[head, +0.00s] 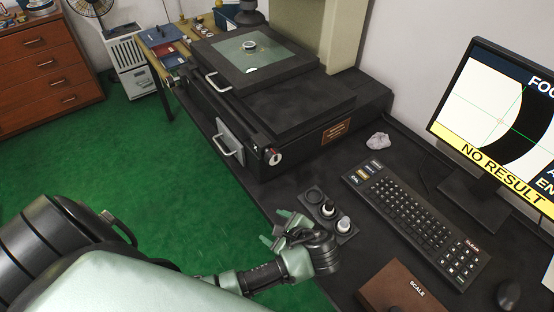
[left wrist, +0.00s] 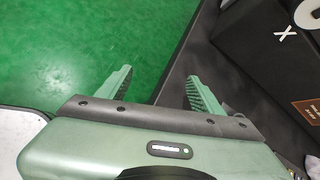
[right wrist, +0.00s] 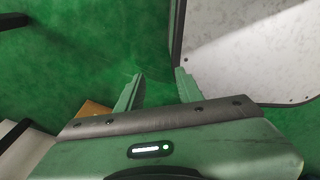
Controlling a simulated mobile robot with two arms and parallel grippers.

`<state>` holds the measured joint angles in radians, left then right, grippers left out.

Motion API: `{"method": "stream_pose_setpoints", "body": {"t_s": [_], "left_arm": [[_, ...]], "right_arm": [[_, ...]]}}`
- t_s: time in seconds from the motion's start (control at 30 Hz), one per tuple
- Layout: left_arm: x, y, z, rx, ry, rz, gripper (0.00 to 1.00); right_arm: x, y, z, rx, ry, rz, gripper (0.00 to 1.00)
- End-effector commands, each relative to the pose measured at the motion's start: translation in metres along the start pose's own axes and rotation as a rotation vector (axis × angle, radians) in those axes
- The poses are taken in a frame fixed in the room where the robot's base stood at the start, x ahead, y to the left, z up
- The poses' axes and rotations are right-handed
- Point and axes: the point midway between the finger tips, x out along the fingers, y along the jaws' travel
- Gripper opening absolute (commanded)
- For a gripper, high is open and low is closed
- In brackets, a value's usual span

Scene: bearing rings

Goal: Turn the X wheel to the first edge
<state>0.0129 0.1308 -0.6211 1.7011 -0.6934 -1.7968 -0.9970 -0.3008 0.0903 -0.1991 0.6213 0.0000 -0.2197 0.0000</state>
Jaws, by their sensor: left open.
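The X wheel (head: 274,158) is a small pale round knob on the near end of the black measuring machine (head: 330,115). In the left wrist view part of the wheel (left wrist: 309,14) shows at the top right corner, beside a white X mark. My left gripper (head: 273,228) is open and empty, near the desk's front edge, nearer to me than the wheel and apart from it. The monitor (head: 505,110) shows a dark curved band, a green crosshair left of it and the words NO RESULT. My right gripper (right wrist: 159,76) is open and empty over green floor.
A control panel (head: 316,197) with round knobs lies just beyond my left gripper. A ring (head: 249,47) lies on the machine's glass stage.

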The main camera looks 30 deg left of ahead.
Motion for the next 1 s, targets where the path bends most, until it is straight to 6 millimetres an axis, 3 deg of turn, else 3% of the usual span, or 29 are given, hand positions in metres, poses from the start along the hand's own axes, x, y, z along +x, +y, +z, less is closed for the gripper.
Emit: {"method": "stream_pose_setpoints", "body": {"t_s": [0.17, 0.4, 0.57, 1.0], "left_arm": [[-0.006, -0.048, 0.022, 0.256, -0.244, -0.085, 0.66], [-0.036, -0.114, 0.065, 0.555, -0.663, -0.12, 0.66], [-0.044, -0.129, 0.078, 0.614, -0.769, -0.108, 0.66], [0.001, -0.147, 0.117, 0.616, -0.766, -0.106, 0.66]], "right_arm": [[0.002, -0.007, -0.003, 0.004, 0.003, -0.008, 0.36], [0.004, -0.013, -0.003, 0.007, 0.004, -0.015, 0.36], [0.005, -0.013, -0.003, 0.006, 0.004, -0.014, 0.36], [0.0, -0.009, -0.002, 0.004, 0.001, -0.01, 0.36]]}}
